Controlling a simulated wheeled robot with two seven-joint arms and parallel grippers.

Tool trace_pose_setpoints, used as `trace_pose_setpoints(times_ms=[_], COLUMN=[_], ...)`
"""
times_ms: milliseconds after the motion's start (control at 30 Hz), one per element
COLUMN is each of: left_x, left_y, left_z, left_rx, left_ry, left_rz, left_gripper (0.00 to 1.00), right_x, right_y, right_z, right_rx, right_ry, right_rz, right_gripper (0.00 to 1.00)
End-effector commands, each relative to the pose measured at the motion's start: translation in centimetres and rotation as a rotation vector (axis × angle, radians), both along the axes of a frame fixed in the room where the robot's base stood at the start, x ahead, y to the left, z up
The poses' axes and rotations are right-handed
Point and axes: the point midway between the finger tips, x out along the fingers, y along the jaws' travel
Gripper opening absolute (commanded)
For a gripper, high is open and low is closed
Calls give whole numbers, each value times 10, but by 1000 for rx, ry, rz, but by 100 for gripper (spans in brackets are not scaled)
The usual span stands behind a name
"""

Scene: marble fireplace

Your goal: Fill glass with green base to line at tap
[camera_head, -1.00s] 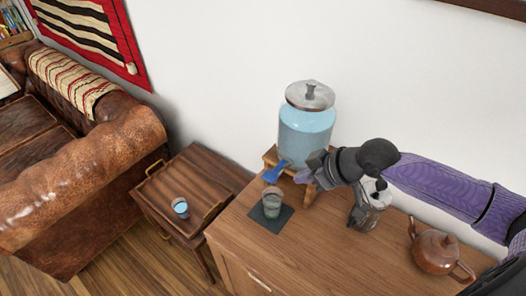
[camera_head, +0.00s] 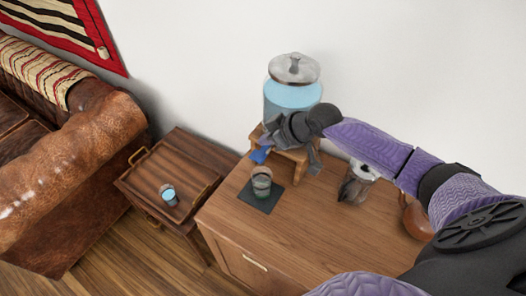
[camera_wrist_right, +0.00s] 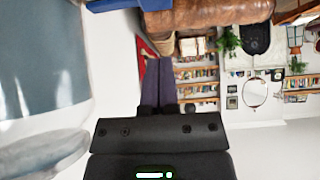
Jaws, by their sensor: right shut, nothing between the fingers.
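A clear glass with a grey-green lower part (camera_head: 261,186) stands upright on a dark square mat (camera_head: 258,203) on the wooden cabinet. Its fill line and water level are too small to make out. The glass water dispenser (camera_head: 292,98), with light blue water and a metal lid, stands on a small wooden stand behind it. A blue piece, seemingly the tap (camera_head: 260,156), sticks out at its front, above and behind the glass. My right gripper (camera_head: 267,139) is shut and empty, in front of the dispenser and close to the tap; contact is unclear. My left gripper is out of view.
Another glass with blue contents (camera_head: 168,195) stands on the wooden side table (camera_head: 160,172) at left. A metal-topped pot (camera_head: 357,186) and a brown teapot (camera_head: 415,216), partly hidden by my arm, stand on the cabinet to the right. The cabinet's front middle is clear.

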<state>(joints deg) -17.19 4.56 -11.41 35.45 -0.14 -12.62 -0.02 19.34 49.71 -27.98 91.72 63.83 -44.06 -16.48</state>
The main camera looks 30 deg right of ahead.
Motion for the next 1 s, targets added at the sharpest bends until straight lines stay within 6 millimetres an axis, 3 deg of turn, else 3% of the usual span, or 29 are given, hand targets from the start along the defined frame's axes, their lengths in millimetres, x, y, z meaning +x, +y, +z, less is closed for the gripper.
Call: trace_pose_setpoints(times_ms=[67,300,733,867,1000], left_x=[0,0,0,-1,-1], left_y=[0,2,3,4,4], left_z=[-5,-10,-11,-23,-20], left_rx=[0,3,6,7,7], left_ry=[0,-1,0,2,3], left_rz=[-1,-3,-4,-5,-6], left_gripper=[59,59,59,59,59], right_x=[10,9,8,7,7], right_y=[7,6,5,7,7], right_z=[-13,-46,-52,-66,-63], right_rx=[2,0,-2,-2,-2], right_ry=[0,2,0,1,1], right_rz=[-1,1,0,1,1], right_gripper=[0,0,0,0,0])
